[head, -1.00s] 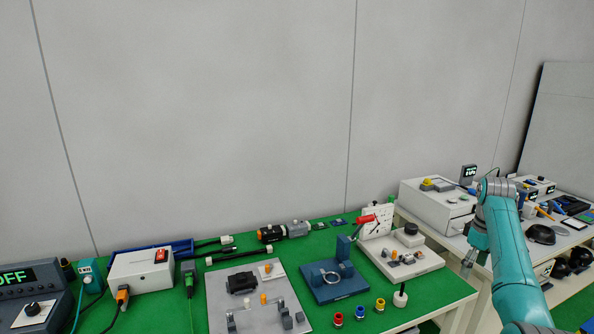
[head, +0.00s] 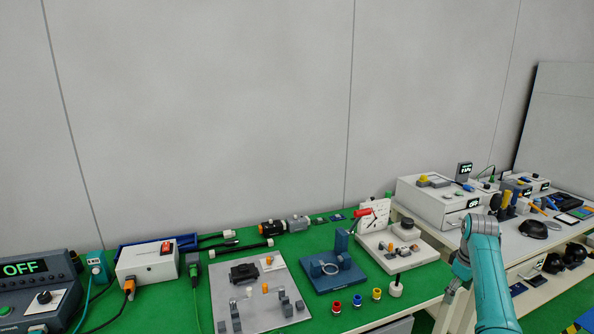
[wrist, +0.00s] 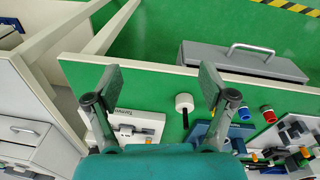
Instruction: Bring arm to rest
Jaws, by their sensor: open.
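My teal arm reaches in from the lower right of the head view. My gripper (head: 447,298) hangs down beside the right edge of the green-topped bench. In the wrist view my gripper (wrist: 158,92) shows two dark fingers spread wide apart with nothing between them. A white round piece with a dark stem (wrist: 184,103) lies beyond the fingers on the bench and is not touched. My gripper is apart from everything in view.
The green bench (head: 408,282) holds a blue fixture (head: 335,278), a grey plate (head: 255,308) and coloured rings. A white table (head: 500,240) with boxes stands at the right. A grey toolbox (wrist: 240,60) shows in the wrist view. Open space lies above the bench.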

